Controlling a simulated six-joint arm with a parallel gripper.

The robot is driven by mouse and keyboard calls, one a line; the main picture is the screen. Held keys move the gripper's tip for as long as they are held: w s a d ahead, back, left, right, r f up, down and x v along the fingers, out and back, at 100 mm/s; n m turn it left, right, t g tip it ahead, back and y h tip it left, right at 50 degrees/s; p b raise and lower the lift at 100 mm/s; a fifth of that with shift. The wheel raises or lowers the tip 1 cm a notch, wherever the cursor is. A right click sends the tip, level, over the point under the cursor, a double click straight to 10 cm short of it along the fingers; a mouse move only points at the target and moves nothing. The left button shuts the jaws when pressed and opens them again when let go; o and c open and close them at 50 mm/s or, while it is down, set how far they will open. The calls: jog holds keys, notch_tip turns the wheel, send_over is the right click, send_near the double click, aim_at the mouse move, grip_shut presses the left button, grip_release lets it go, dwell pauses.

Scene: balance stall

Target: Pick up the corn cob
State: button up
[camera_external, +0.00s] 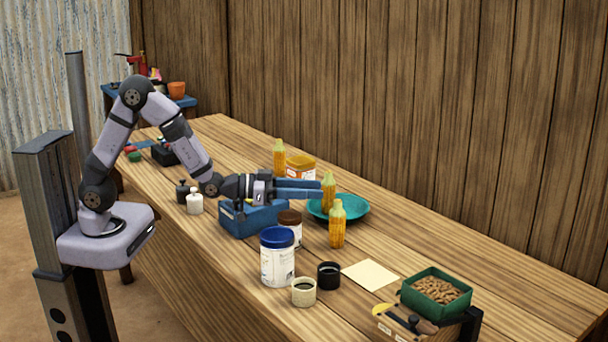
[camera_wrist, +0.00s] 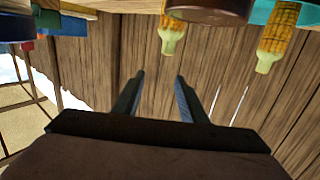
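Three upright yellow corn cobs with pale green tops show in the external view. One corn cob (camera_external: 279,159) is at the back by an orange-lidded tub, one (camera_external: 328,193) is at the teal plate, and one (camera_external: 337,226) stands in front of the plate. My gripper (camera_external: 320,189) is level above the table, its blue fingers pointing right, with the tips near the middle cob in the picture. The wrist view is upside down and shows two cobs (camera_wrist: 172,36) (camera_wrist: 277,40) at the top. Between the spread fingers (camera_wrist: 158,77) there is nothing.
Below my gripper are a blue box (camera_external: 250,222) and a brown-lidded jar (camera_external: 291,220). A blue-lidded tub (camera_external: 277,262), two small cups, a paper sheet (camera_external: 370,275) and a green tray of brown pieces (camera_external: 411,301) lie nearer. The teal plate (camera_external: 357,208) is behind. A plank wall backs the table.

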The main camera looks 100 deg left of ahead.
aim_at(338, 200)
jog(key=shift+t, duration=0.4)
jog(key=shift+w+a+f+p, duration=0.45)
jog(key=shift+w+f, duration=0.3)
jog(key=shift+w, duration=0.45)
jog(key=shift+w+a+f+p, duration=0.45)
jog(key=shift+w+f, duration=0.3)
jog(key=shift+w, duration=0.5)
jog(key=shift+w+a+f+p, duration=0.45)
jog(key=shift+w+f, duration=0.3)
jog(key=shift+w, duration=0.45)
jog(key=shift+d, duration=0.1)
grip_shut()
